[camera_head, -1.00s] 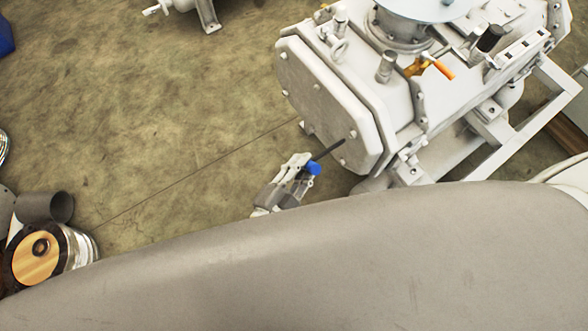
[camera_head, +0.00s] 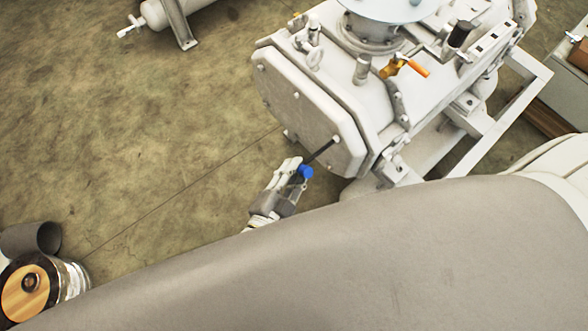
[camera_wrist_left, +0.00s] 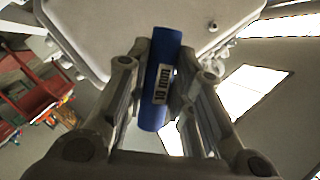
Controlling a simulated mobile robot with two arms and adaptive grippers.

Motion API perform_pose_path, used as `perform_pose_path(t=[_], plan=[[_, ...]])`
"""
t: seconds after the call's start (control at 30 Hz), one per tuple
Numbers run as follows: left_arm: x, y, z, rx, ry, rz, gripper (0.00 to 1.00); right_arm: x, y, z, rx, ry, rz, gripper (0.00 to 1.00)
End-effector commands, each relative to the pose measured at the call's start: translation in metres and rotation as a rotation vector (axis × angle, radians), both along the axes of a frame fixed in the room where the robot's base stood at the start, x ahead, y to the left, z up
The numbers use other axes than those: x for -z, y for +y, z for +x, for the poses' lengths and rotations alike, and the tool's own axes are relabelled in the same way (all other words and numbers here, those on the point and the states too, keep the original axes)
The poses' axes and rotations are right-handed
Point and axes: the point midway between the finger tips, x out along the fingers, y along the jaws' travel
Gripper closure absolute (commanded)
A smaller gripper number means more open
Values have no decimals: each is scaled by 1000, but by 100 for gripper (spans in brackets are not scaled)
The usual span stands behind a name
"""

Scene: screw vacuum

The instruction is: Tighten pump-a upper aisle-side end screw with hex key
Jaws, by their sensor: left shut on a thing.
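The pump's pale end cover (camera_head: 295,105) faces left in the head view, with several screws around its rim. My left gripper (camera_head: 297,173) is shut on the blue handle (camera_head: 306,173) of the hex key, just left of and below the cover. The key's dark shaft (camera_head: 320,152) points up and right to a screw (camera_head: 336,139) on the cover's right side. The tip overlaps that screw; I cannot tell whether it is seated. In the left wrist view the labelled blue handle (camera_wrist_left: 160,85) stands between both fingers and hides the shaft. My right gripper is not in view.
An orange-handled valve (camera_head: 408,67) and fittings sit on the pump's top. A pale frame (camera_head: 480,150) carries the pump. A white cylinder (camera_head: 165,12) lies at the top left. The floor left of the pump is clear. Red racks (camera_wrist_left: 35,90) show in the wrist view.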

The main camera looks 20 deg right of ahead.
Motion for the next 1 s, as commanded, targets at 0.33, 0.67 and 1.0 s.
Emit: perform_pose_path(t=[0.33,0.67,1.0], plan=[[-1,0,0,0,-1,-1,100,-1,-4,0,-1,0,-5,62],[-1,0,0,0,0,-3,100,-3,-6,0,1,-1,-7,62],[-1,-2,1,0,0,-2,100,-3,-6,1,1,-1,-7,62]])
